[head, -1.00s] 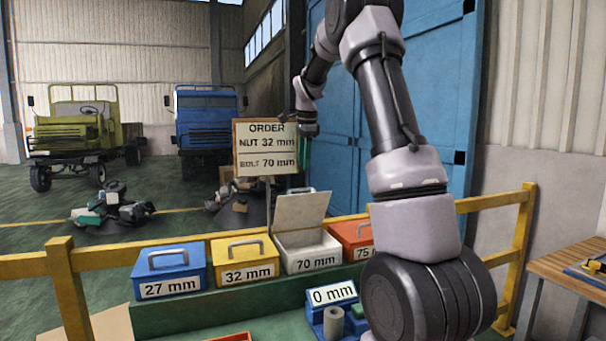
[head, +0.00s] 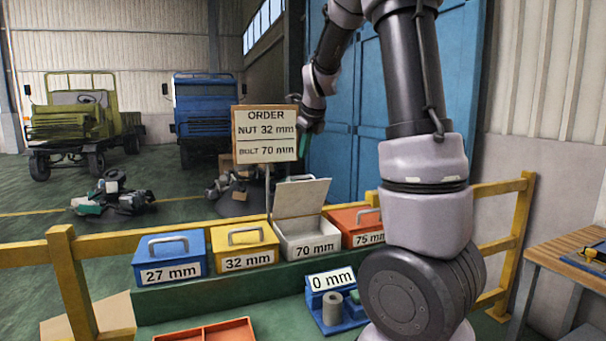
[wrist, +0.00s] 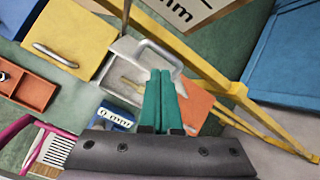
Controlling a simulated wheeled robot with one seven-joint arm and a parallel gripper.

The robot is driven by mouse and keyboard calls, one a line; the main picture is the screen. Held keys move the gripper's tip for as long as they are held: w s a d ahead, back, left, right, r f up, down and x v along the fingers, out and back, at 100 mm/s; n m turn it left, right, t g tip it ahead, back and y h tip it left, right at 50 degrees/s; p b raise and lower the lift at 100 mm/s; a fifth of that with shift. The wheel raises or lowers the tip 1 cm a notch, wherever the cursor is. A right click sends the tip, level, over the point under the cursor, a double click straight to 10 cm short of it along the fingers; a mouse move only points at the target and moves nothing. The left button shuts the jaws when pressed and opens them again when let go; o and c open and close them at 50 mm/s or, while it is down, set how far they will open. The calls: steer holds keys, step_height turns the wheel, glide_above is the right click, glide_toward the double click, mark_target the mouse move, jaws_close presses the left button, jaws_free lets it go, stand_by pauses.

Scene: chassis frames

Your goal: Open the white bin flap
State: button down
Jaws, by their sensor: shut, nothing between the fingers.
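The white bin (head: 308,244), labelled 70 mm, stands between the yellow and orange bins. Its white flap (head: 303,198) is raised and tilted back, so the bin is open at the top. My gripper (head: 304,143) is above and behind the raised flap in the head view, partly hidden by the order sign. In the wrist view my gripper (wrist: 167,72) shows teal fingers, shut and empty.
The blue bin (head: 168,258), yellow bin (head: 245,247) and orange bin (head: 357,226) are shut. An order sign (head: 265,134) stands behind them by a yellow rail (head: 110,235). A blue 0 mm holder (head: 337,312) and orange tray (head: 212,333) lie in front.

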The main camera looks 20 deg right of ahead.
steer(key=s+m+t, duration=0.2)
steer(key=s+m, duration=0.1)
steer(key=m, duration=0.3)
glide_above(303, 187)
steer(key=f, duration=0.7)
steer(key=shift+s+d+f, duration=0.15)
steer(key=shift+s+d, duration=0.05)
steer(key=shift+s, duration=0.05)
steer(key=shift+x, duration=0.9)
steer(key=shift+a, duration=0.1)
steer(key=w, duration=0.2)
steer(key=w+r, duration=0.1)
steer(key=w, duration=0.1)
steer(key=shift+w, duration=0.4)
steer(key=shift+r, duration=0.1)
